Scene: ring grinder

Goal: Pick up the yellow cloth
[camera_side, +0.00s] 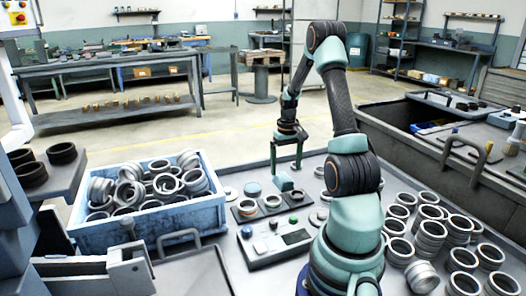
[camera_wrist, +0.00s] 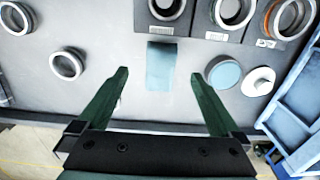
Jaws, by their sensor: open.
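I see no yellow cloth in either view. In the side view a teal piece (camera_side: 284,183) shows on the worktop just below my gripper (camera_side: 288,170).
A round blue disc (camera_wrist: 223,73) and a white disc (camera_wrist: 258,81) lie near the cloth-like piece. Ring holders (camera_side: 259,206) and a button panel (camera_side: 275,247) stand nearby. A blue crate (camera_side: 151,220) of rings is left; loose rings (camera_side: 430,232) crowd the right.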

